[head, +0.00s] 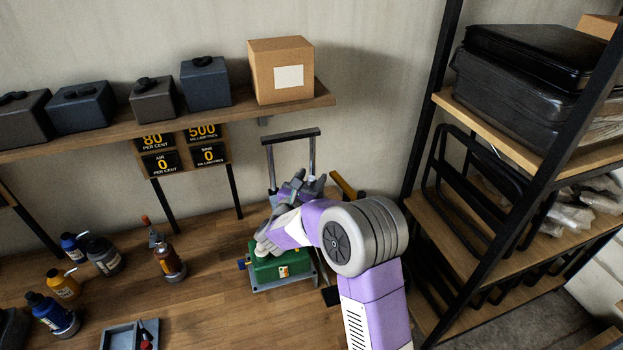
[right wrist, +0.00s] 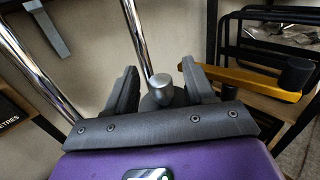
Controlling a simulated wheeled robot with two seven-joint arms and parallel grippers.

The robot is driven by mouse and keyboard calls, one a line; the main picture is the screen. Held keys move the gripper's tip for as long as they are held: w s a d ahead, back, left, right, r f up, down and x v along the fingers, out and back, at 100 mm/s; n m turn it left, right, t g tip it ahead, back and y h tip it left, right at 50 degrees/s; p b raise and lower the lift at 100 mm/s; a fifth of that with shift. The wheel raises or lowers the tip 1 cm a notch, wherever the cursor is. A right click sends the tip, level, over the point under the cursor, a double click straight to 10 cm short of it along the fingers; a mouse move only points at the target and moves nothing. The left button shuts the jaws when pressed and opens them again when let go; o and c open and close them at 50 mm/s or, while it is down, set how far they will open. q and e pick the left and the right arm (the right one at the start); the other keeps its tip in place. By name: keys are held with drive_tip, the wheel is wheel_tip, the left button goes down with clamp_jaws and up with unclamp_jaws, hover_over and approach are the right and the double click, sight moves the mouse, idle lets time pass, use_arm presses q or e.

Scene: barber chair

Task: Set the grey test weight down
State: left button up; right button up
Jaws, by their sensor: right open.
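My right gripper (right wrist: 168,82) is open, as the right wrist view shows, with a dark finger on each side of a grey knobbed piece (right wrist: 162,92), which looks like the test weight. A gap shows between the knob and each finger. The lower part of the weight is hidden behind the gripper's body, so I cannot tell what it rests on. In the head view my right gripper (head: 300,186) is between the chrome posts of a stand with a black crossbar (head: 290,136), above a green base (head: 282,268). My left gripper is in neither view.
A yellow lever (right wrist: 245,80) with a black knob sticks out close to the right of the gripper. Several bottles (head: 170,262) stand left on the wooden bench (head: 205,300). A shelf with a cardboard box (head: 281,72) hangs above; a black rack (head: 470,200) stands right.

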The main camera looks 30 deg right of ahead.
drive_tip(key=b+v, duration=0.2)
drive_tip(key=v, duration=0.9)
drive_tip(key=shift+a+f, duration=0.1)
